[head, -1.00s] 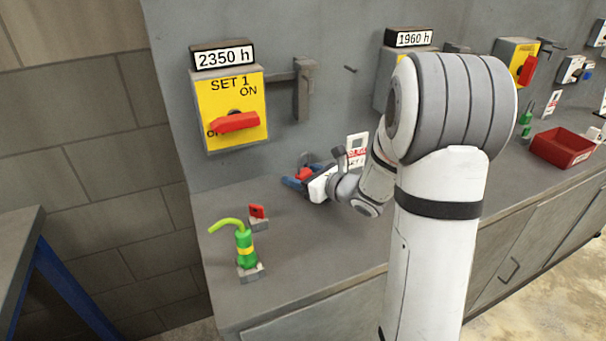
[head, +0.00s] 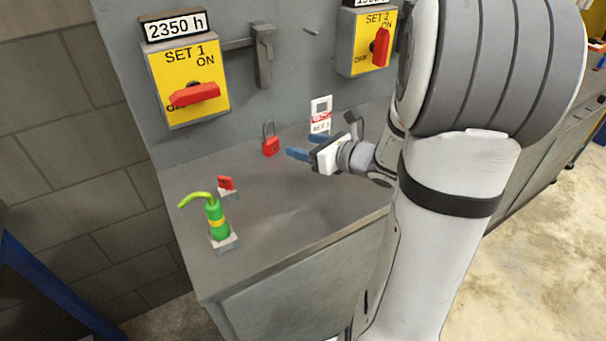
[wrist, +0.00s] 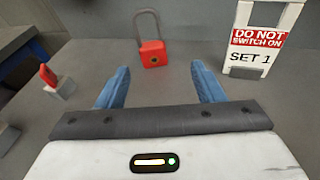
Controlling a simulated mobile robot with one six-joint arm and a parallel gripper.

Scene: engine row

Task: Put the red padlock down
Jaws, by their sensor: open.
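The red padlock (head: 270,146) stands upright on the grey worktop, its grey shackle up, near the back wall. It also shows in the wrist view (wrist: 153,54), ahead of the fingertips and roughly between their lines. My gripper (head: 303,147) is open and empty, its blue fingers pointing left toward the padlock and apart from it. In the wrist view my gripper (wrist: 160,76) has both blue fingers spread wide with bare worktop between them.
A white tag reading DO NOT SWITCH ON, SET 1 (wrist: 257,45) stands right of the padlock. The SET 1 switch box (head: 190,85) is on the wall above. The worktop's front is clear.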

